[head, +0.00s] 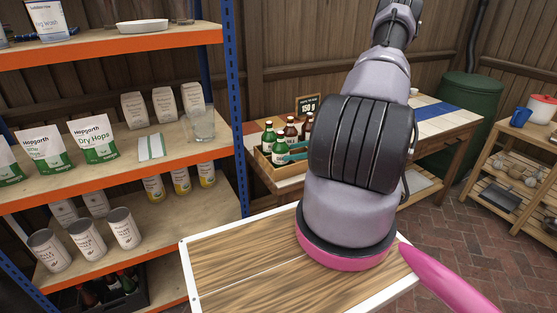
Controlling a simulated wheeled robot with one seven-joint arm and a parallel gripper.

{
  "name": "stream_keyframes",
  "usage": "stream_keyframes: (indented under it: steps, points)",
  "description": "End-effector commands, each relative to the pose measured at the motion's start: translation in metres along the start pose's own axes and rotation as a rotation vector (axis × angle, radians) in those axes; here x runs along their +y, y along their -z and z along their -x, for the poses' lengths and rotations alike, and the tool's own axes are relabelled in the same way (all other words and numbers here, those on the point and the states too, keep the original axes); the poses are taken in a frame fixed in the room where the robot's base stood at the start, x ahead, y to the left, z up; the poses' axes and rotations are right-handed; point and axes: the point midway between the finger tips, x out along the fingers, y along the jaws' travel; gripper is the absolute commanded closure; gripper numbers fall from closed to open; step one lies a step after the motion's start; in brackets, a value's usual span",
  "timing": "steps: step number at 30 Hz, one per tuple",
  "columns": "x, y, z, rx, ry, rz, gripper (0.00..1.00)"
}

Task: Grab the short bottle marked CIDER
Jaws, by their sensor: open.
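Several bottles stand in a wooden crate (262,163) on the table at the middle, behind my arm. A green bottle (280,149) with a pale label is at the crate's front, and another green bottle (268,138) is at its left. Brown bottles (290,131) with red on them stand behind. The labels are too small to read, so I cannot tell which bottle is marked CIDER. My arm hides the crate's right side. My gripper is out of the picture; the arm runs off the top edge.
A dark sign (308,106) reading 150 g stands behind the crate. A shelf rack (110,180) at left holds hops bags, cans and a glass (203,124). A dark crate (125,292) with bottles is low on it. A green barrel (470,105) and slatted rack (520,170) are right.

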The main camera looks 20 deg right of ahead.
Motion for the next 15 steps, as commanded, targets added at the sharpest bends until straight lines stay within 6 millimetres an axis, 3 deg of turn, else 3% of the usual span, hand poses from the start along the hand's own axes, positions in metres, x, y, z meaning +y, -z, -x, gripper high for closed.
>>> stream_keyframes:
  steps: [5, 15]
  points:
    - [0.0, 0.0, -0.013, 0.0, 0.0, 0.001, 0.0]
    - [-0.001, 0.001, -0.057, 0.0, -0.001, 0.001, 0.0]
